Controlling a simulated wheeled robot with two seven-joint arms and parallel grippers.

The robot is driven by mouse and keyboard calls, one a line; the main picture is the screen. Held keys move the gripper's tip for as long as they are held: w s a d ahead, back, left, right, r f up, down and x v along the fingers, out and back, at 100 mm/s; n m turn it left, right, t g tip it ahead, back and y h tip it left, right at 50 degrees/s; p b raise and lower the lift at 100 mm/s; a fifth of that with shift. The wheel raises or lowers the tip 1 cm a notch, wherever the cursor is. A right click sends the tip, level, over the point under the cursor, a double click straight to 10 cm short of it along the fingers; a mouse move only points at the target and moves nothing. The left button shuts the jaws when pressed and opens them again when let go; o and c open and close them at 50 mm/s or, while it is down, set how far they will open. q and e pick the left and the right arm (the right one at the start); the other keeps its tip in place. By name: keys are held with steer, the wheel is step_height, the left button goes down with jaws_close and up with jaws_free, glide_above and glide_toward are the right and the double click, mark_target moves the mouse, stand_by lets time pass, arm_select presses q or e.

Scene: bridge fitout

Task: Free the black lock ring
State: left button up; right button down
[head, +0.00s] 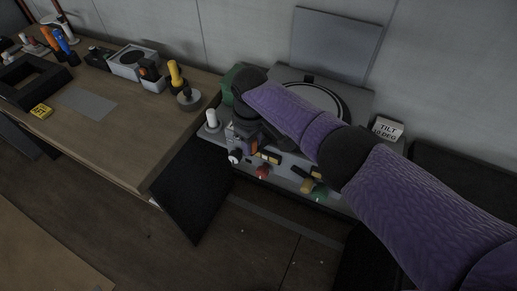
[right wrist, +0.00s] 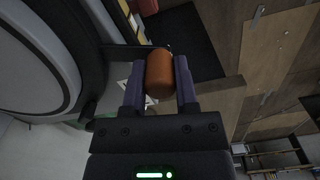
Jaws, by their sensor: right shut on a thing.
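A black ring (head: 347,106) runs around a pale round disc on the grey console at the back centre. I take it for the lock ring; my right arm hides its near left part. My right gripper (head: 251,142) is low at the console's front left, partly hidden by its own wrist. In the right wrist view, its two fingers are shut on an orange rounded handle (right wrist: 159,73). A thin dark bar shows just beyond the handle. A large round rim (right wrist: 66,45) fills the left of that view, close beside the fingers. My left gripper is not in view.
The console front carries a white knob (head: 235,157), a red knob (head: 262,171) and a green knob (head: 320,193). A white post (head: 212,118) stands at its left corner. A "TILT 10 DEG" sign (head: 388,128) stands right. The wooden bench (head: 140,128) at left holds several tools.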

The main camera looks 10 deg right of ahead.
steer(key=shift+w+a+f+m+b, duration=0.1)
steer(key=shift+w+a+m+b, duration=0.2)
steer(key=shift+w, duration=0.15)
steer(key=c, duration=0.8)
jaws_free()
steer(key=o, duration=0.4)
steer(key=shift+w+a, duration=0.15)
steer(key=shift+w, duration=0.05)
steer(key=shift+s, duration=0.1)
steer(key=shift+r, duration=0.2)
